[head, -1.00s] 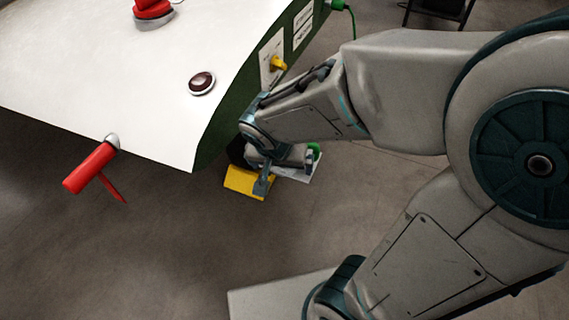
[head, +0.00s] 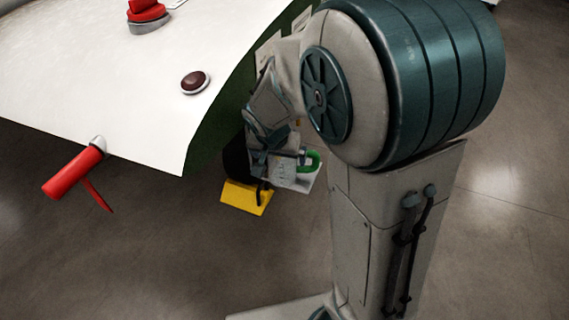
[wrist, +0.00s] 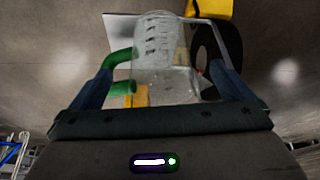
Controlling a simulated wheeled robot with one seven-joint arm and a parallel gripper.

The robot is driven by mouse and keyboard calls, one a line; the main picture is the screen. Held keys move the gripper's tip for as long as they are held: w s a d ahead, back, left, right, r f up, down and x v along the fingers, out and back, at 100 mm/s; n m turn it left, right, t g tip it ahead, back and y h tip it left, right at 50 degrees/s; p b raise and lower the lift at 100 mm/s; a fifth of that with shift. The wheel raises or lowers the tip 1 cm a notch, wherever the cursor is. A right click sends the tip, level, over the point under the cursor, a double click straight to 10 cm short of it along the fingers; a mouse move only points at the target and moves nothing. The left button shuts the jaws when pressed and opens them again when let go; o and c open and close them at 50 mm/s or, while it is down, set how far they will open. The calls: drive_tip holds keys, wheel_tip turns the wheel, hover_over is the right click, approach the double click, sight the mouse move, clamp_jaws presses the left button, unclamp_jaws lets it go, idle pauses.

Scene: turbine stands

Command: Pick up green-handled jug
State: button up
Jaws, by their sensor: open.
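The jug (wrist: 158,55) is clear with measuring marks. Its green handle (wrist: 120,58) is on the left in the wrist view. In the head view the jug (head: 284,172) is partly hidden by my wrist, with the green handle (head: 314,160) at its right. My gripper (wrist: 160,72) is open, with one finger on each side of the jug. The left finger is close to the handle; I cannot tell whether either finger touches.
A white surface (head: 304,183) lies under or behind the jug. A yellow block (head: 245,198) and a black round part (head: 234,157) are close to its left. The white-topped stand (head: 90,95) with a red handle (head: 75,172) is at left. Floor is clear in front.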

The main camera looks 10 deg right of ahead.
drive_tip(key=shift+w+d, duration=0.2)
drive_tip(key=shift+w, duration=0.25)
drive_tip(key=x, duration=0.1)
drive_tip(key=b+x, duration=0.1)
drive_tip(key=x, duration=0.1)
drive_tip(key=b+x, duration=0.1)
drive_tip(key=x, duration=0.1)
drive_tip(key=shift+w+d, duration=0.1)
drive_tip(key=shift+w, duration=0.2)
drive_tip(key=c, duration=1.2)
drive_tip(key=shift+r, duration=0.1)
